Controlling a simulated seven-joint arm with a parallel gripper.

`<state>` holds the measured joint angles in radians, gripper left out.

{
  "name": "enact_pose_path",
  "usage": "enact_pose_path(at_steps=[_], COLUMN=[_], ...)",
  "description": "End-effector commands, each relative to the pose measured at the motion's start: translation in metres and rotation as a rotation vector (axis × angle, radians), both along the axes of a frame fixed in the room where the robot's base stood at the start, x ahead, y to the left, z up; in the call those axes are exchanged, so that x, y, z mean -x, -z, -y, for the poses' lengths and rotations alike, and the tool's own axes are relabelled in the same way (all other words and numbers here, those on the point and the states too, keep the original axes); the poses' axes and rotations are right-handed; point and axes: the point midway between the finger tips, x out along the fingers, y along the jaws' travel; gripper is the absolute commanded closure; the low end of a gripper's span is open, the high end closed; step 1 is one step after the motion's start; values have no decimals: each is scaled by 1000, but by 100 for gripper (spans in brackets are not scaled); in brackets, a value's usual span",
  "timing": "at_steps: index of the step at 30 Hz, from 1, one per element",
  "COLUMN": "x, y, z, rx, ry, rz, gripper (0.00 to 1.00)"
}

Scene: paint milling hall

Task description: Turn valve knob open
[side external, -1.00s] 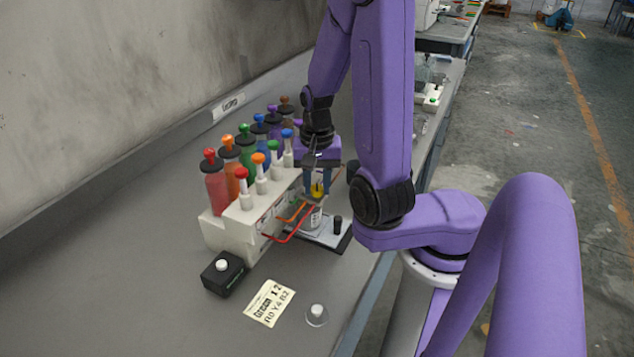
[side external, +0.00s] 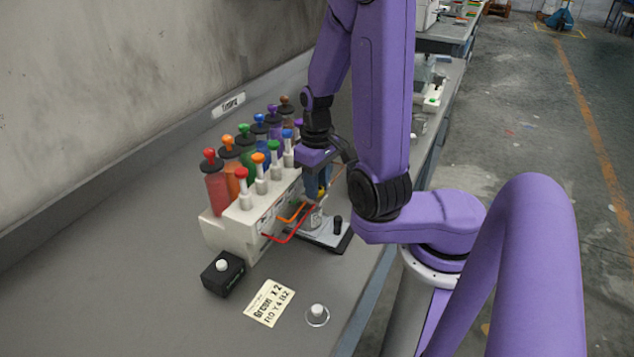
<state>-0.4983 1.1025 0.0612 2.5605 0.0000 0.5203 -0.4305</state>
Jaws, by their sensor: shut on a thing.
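A white dispenser (side external: 232,235) carries rows of bottles with coloured knobs, among them a red knob (side external: 241,173) and an orange knob (side external: 258,158) on its front row. A yellow knob (side external: 322,191) shows low between my gripper's fingers, mostly covered by them. My gripper (side external: 320,188) points down at the dispenser's far right end and is shut on this yellow knob. Its hand is turned askew to the dispenser. A red outlet tube (side external: 285,240) and an orange one stick out below. A small pale container (side external: 312,219) is partly hidden under them.
The container stands on a flat scale-like plate (side external: 326,239) with a black post. A black box with a white button (side external: 223,272), a printed card (side external: 268,303) and a small clear round piece (side external: 317,314) lie in front. The bench at left is clear.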

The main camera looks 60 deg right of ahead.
Motion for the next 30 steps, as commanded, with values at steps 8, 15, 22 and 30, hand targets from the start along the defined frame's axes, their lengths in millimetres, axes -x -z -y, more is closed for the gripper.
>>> enact_pose_path(at_steps=[8, 15, 22, 30], x=[0, 0, 0, 0], y=[-1, -1, -1, -1], z=[0, 0, 0, 0], rx=[1, 1, 1, 1], ry=[-136, -185, -192, -191], rz=[1, 1, 1, 1], gripper=[99, 99, 99, 46])
